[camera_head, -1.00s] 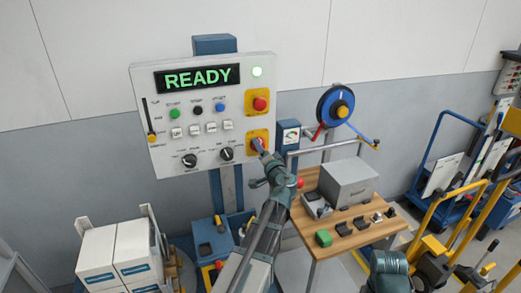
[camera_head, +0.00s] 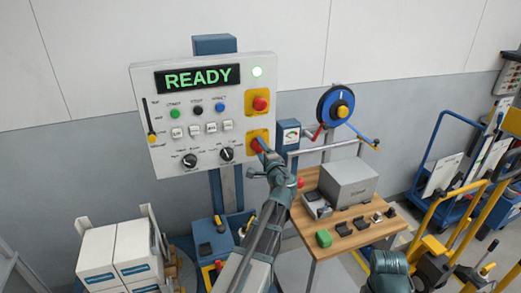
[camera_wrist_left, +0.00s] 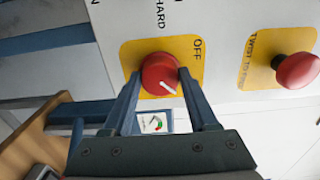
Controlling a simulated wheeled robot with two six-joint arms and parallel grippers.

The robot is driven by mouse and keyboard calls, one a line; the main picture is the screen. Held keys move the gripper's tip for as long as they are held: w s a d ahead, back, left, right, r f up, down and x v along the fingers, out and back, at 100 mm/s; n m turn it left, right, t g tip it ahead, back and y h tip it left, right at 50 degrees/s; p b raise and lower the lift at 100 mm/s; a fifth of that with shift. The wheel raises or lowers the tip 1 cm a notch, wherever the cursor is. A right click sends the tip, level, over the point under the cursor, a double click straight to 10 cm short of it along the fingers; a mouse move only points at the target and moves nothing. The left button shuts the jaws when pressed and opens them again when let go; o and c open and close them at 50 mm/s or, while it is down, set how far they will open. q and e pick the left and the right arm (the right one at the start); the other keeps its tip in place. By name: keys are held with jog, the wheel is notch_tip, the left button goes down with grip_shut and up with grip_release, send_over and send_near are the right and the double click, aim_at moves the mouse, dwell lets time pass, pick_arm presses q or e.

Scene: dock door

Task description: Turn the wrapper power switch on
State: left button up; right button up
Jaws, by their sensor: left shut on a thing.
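The power switch, a red round knob (camera_wrist_left: 160,74) on a yellow plate (camera_wrist_left: 132,50), is at the panel's lower right. Its white pointer line points away from the word OFF, down and slightly right in the left wrist view. My left gripper (camera_wrist_left: 160,82) is shut on the knob, one finger on each side. In the head view my left gripper (camera_head: 262,147) covers most of the knob. My right gripper is not in view.
A red emergency button (camera_head: 260,103) sits above the switch and shows beside it in the left wrist view (camera_wrist_left: 297,70). Black dials (camera_head: 226,154) are to its left. A wooden table (camera_head: 350,238) with a grey box stands below right.

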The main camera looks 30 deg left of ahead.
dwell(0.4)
pick_arm(q)
jog(key=o, duration=1.4)
jog(key=shift+d, duration=0.1)
jog(key=v, duration=1.3)
jog(key=shift+s+d, duration=0.15)
jog(key=shift+s, duration=0.15)
